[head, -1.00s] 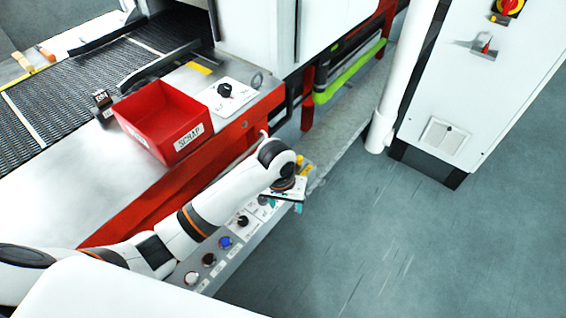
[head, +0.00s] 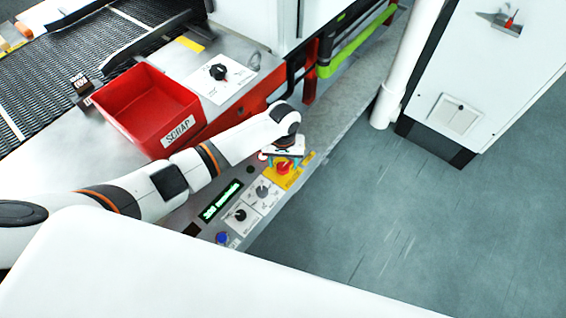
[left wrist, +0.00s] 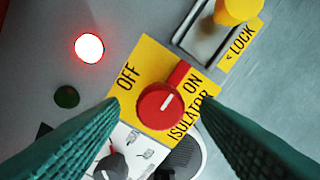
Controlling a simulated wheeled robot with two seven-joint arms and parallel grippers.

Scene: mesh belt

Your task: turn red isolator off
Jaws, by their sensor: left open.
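The red isolator (left wrist: 161,105) is a round red knob with a handle on a yellow plate (left wrist: 152,66) marked OFF, ON and ISOLATOR. Its handle and white mark point toward ON in the left wrist view. In the head view the red isolator (head: 284,167) sits at the far end of the front control panel, just below my left gripper (head: 284,158). In the left wrist view the green fingers of my left gripper (left wrist: 160,130) are open, one on each side of the knob and apart from it. My right gripper is not in view.
A yellow lock piece (left wrist: 238,10) stands beside the plate, near the LOCK label. A lit lamp (left wrist: 89,47) and a grey selector (left wrist: 112,166) are close by. A red SCRAP bin (head: 150,108) stands behind my arm.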

